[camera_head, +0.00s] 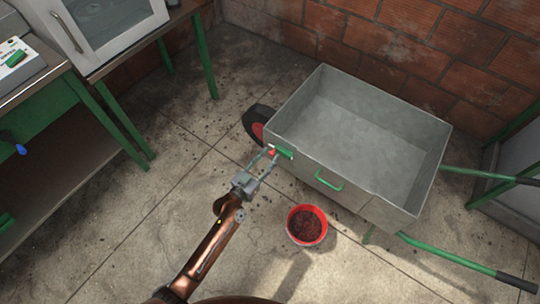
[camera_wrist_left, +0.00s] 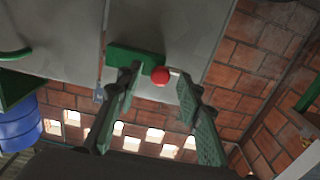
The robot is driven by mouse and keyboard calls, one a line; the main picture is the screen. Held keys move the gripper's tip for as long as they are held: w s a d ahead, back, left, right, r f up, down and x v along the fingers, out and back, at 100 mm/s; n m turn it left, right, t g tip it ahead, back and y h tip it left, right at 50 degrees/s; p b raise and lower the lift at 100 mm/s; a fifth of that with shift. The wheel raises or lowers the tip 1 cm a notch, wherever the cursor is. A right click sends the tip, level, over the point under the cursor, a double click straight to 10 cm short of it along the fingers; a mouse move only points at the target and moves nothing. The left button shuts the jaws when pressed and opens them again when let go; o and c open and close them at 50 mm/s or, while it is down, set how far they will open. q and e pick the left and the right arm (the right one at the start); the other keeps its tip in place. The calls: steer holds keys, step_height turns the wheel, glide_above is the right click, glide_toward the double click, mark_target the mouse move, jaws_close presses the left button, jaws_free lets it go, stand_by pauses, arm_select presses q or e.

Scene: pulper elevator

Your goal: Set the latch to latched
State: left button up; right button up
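The latch (camera_head: 285,153) is a green piece with a red ball knob (camera_head: 271,149) on the near side of the grey metal cart (camera_head: 334,213), close to its left corner. In the left wrist view the green latch plate (camera_wrist_left: 122,58) lies flat on the grey wall, with the red knob (camera_wrist_left: 160,76) at its right. My left gripper (camera_head: 264,157) is open at the latch; its two fingers stand on either side of the red knob, with a gap on both sides. Contact with the latch cannot be told. My right gripper is not in view.
A green handle (camera_head: 329,180) is on the cart's near side. A red bucket (camera_head: 307,225) with dark red contents stands on the floor before the cart. Green cart shafts (camera_head: 450,256) stick out right. A brick wall (camera_head: 400,45) is behind.

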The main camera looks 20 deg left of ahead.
arm_select(q)
steer(key=shift+w+d, duration=0.15)
steer(key=shift+w, duration=0.2)
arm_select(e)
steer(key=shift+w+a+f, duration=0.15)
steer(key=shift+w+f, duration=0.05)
arm_select(q)
steer(key=shift+c, duration=0.4)
jaws_close()
